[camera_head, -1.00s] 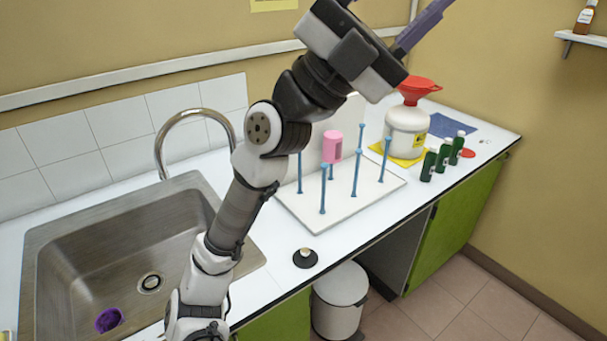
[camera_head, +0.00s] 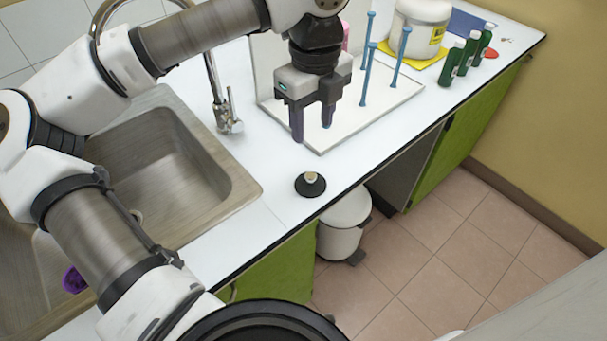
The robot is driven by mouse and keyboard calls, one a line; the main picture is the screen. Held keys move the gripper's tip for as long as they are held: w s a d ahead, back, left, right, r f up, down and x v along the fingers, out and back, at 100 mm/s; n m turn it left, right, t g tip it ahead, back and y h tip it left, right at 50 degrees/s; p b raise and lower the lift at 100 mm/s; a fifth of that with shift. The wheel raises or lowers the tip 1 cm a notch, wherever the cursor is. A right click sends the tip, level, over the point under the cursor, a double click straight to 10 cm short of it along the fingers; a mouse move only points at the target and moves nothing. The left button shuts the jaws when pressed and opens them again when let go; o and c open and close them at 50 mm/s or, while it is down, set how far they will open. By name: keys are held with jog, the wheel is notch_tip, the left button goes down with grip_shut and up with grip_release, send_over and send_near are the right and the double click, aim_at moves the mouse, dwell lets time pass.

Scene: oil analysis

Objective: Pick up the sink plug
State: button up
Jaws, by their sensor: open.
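The sink plug (camera_head: 310,185) is a black disc with a small pale knob on top. It lies on the white counter, to the right of the sink and close to the counter's front edge. My gripper (camera_head: 312,128) points downward with its two dark fingers apart and nothing between them. In the picture it is above the plug, over the counter near the front corner of the drying rack board. It is not touching the plug.
The steel sink (camera_head: 160,150) with its tap (camera_head: 228,118) is at the left. The white rack board (camera_head: 350,120) with blue pegs (camera_head: 403,55) stands behind the plug. Green bottles (camera_head: 451,64) and a white jug (camera_head: 425,25) are at the back right. A white bin (camera_head: 340,240) stands below.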

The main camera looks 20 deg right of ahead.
jog(key=p, duration=0.2)
send_over(311, 175)
jog(key=f, duration=0.8)
jog(key=shift+s, duration=0.35)
jog(key=shift+w+f+p, duration=0.15)
jog(key=shift+f+p, duration=0.35)
jog(key=shift+f, duration=0.9)
jog(key=shift+w+f+p, duration=0.15)
jog(key=shift+f+p, duration=0.3)
jog(key=shift+f, duration=0.95)
grip_shut()
